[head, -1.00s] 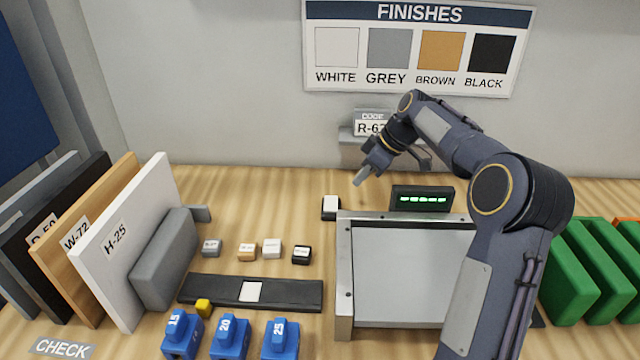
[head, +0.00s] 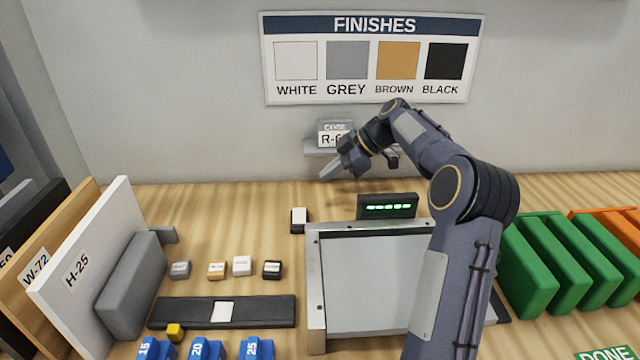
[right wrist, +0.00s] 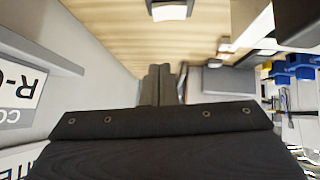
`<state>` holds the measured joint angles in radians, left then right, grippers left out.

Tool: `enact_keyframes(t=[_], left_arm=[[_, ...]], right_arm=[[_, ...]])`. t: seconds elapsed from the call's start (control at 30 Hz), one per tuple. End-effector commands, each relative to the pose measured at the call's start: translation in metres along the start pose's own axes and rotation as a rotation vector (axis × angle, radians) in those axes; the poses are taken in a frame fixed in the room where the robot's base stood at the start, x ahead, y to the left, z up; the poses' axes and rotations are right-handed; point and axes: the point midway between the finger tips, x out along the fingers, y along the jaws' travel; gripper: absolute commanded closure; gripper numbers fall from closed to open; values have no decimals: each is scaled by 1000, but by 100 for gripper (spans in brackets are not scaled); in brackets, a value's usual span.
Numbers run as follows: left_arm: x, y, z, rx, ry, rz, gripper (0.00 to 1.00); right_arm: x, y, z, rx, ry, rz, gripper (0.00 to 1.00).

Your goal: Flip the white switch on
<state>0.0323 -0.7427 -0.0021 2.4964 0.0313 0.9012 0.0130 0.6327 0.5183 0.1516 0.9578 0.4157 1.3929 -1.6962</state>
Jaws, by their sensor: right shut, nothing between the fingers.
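The white switch (head: 299,216) is a small black block with a white rocker top, on the table just left of the grey-framed panel. It also shows at the top edge of the right wrist view (right wrist: 170,11). I cannot tell its rocker position. My right gripper (head: 325,173) is shut and empty, above and behind the switch, slightly to its right and apart from it. Its closed fingers also show in the right wrist view (right wrist: 160,72). My left gripper is in neither view.
A display with green marks (head: 387,206) stands right of the switch, behind the panel (head: 375,275). A code holder (head: 333,136) is on the wall behind my right gripper. Small colored blocks (head: 242,266) lie front left.

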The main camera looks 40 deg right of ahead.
Motion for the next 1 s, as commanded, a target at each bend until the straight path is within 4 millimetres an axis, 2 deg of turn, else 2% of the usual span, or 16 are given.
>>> enact_keyframes(t=[0.43, 0.5, 0.7, 1.0], left_arm=[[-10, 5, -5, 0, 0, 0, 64], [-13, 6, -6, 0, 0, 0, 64], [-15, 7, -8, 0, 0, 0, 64], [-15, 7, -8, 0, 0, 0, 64]], right_arm=[[91, -1, 1, 2, -1, -6, 100], [98, -1, 11, 4, -2, -5, 100], [112, -1, 25, 2, 0, -3, 100], [115, -1, 29, 1, -1, -1, 100]])
